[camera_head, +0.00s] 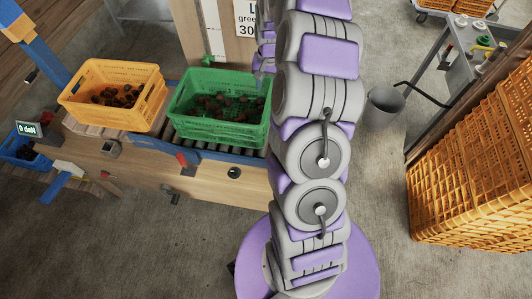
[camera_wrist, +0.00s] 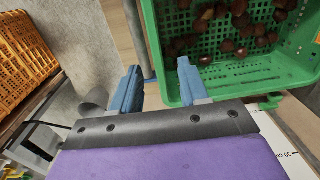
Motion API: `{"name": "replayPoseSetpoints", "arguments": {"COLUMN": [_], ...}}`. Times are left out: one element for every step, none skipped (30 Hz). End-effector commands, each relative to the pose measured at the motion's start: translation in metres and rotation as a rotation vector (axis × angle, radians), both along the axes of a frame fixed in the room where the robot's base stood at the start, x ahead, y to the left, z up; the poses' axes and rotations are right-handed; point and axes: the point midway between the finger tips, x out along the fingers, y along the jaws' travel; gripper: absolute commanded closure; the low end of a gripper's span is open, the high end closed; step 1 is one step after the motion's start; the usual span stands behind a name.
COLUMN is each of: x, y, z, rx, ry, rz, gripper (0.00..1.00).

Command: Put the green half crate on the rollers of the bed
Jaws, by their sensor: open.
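The green half crate (camera_head: 212,132) holds brown chestnuts and appears to sit level on the roller bed, right of a yellow crate. In the wrist view the green crate (camera_wrist: 245,74) fills the upper right. My gripper (camera_wrist: 158,70) is open, one blue finger over the crate's inside and the other outside, with the crate's side wall between them. I cannot tell whether either finger touches the wall. In the head view my arm hides most of the gripper, at the green crate's right end. Rollers (camera_head: 100,130) show below the yellow crate; those under the green crate are mostly hidden.
The yellow crate (camera_head: 135,113) with chestnuts stands close on the left. A blue rail (camera_head: 220,155) runs along the wooden bed's front. Tall stacked orange crates (camera_head: 470,185) stand at the right, with a grey bucket (camera_head: 388,101) and a metal stand (camera_head: 445,85) behind. The left foreground floor is clear.

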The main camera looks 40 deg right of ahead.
Motion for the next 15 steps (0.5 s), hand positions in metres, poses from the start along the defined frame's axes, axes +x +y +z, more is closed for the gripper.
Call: {"name": "replayPoseSetpoints", "arguments": {"x": [-0.002,-0.004,-0.006,-0.010,-0.014,-0.020,-0.024,-0.029,-0.035,-0.040,-0.046,-0.054,-0.059,-0.065,-0.073], "y": [0.010,0.017,0.027,0.035,0.044,0.057,0.066,0.074,0.085,0.093,0.101,0.111,0.117,0.124,0.133], "z": [0.008,0.014,0.021,0.027,0.033,0.041,0.047,0.052,0.060,0.065,0.070,0.076,0.081,0.086,0.091], "rx": [0.002,0.003,0.004,0.007,0.009,0.012,0.016,0.018,0.019,0.021,0.022,0.022,0.023,0.023,0.024], "ry": [-0.002,-0.003,-0.003,-0.001,0.001,0.004,0.007,0.009,0.010,0.013,0.018,0.023,0.023,0.025,0.029], "rz": [0.021,0.037,0.060,0.078,0.098,0.127,0.148,0.167,0.193,0.214,0.235,0.260,0.278,0.297,0.323], "gripper": [0.56,0.56,0.56,0.56,0.56,0.56,0.56,0.56,0.56,0.56,0.56,0.56,0.56,0.56,0.56]}}
